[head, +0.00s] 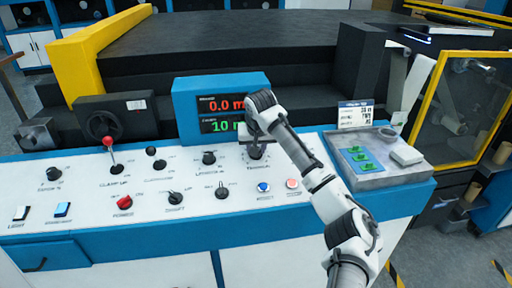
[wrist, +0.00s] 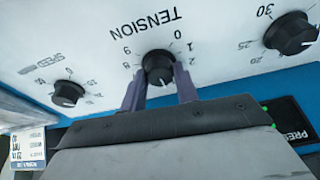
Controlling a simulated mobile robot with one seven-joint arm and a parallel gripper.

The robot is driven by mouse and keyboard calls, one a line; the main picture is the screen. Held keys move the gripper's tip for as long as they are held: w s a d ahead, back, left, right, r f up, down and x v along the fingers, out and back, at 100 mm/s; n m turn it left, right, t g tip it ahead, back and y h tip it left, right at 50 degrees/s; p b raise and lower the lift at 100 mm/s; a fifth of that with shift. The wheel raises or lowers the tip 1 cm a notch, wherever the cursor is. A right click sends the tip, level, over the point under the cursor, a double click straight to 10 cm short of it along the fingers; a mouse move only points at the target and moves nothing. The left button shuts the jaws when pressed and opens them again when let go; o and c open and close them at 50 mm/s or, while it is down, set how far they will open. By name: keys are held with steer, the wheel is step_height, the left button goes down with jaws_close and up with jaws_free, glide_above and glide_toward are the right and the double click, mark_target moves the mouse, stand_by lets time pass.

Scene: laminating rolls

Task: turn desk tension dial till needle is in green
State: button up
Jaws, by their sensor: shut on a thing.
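The black tension dial (wrist: 158,66) sits in the wrist view under the upside-down word TENSION, with numbers around it. My gripper (wrist: 160,84) has its two purple-grey fingers on either side of the dial and is shut on it. In the head view my gripper (head: 256,137) reaches down over the dial (head: 255,152), hiding much of it. A blue-framed display (head: 222,108) behind reads red 0.0 and green 10, its units partly hidden. I cannot make out a needle or a green band in either view.
A grey tray (head: 375,175) with green pieces stands right of my arm.

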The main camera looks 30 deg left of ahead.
steer(key=o, duration=1)
steer(key=shift+r, duration=0.1)
steer(key=b+v, duration=0.3)
steer(key=v, duration=1)
steer(key=shift+s+d+r, duration=0.1)
steer(key=shift+s+r, duration=0.1)
steer(key=shift+r, duration=0.05)
